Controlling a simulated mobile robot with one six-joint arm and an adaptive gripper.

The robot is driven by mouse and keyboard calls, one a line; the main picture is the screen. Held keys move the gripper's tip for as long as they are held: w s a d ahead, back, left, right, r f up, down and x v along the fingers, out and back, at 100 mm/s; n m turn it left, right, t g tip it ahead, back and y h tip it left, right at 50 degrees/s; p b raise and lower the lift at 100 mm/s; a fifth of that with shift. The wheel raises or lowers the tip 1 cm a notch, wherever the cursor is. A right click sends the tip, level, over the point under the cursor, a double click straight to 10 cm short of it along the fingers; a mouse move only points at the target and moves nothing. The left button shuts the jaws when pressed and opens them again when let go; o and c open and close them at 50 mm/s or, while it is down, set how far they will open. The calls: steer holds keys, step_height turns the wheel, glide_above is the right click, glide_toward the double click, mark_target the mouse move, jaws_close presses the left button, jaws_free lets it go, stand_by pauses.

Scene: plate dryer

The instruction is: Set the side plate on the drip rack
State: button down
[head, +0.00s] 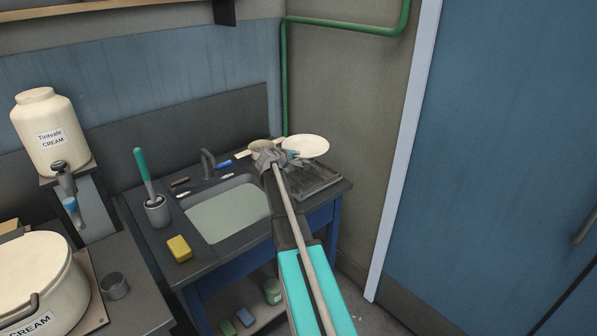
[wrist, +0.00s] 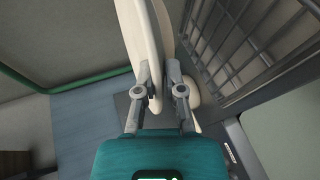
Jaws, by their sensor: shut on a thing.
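The cream side plate (head: 307,146) is held by its edge in my gripper (head: 285,157), above the back right of the sink counter. In the wrist view the plate (wrist: 142,35) is seen nearly edge-on, with its rim between the fingers of my gripper (wrist: 158,75). The dark drip rack (head: 318,182) lies on the counter right of the sink, below the plate and apart from it. My arm hides the rack's left part. The slatted rack (wrist: 245,40) also shows at the upper right in the wrist view.
Another cream round thing (head: 259,146) stands behind my gripper, partly hidden. The sink (head: 228,210) has a dark tap (head: 208,162) behind it. A brush holder (head: 157,211) and yellow sponge (head: 179,248) are to the left. A green pipe (head: 285,85) runs up the wall behind.

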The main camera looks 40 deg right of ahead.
steer(key=shift+a, duration=0.15)
steer(key=s+a, duration=0.2)
steer(key=a, duration=0.7)
steer(key=shift+s+r, duration=0.15)
steer(key=shift+r, duration=0.15)
steer(key=w+d+f+b, duration=0.2)
steer(key=d, duration=0.1)
steer(key=w+d+f+b, duration=0.2)
steer(key=d+f+b, duration=0.1)
steer(key=w+d+f+b, duration=0.3)
steer(key=d, duration=0.1)
steer(key=shift+f, duration=0.2)
steer(key=shift+w+d+f, duration=0.2)
steer(key=shift+d+f, duration=0.15)
steer(key=shift+d, duration=0.05)
steer(key=shift+b, duration=0.35)
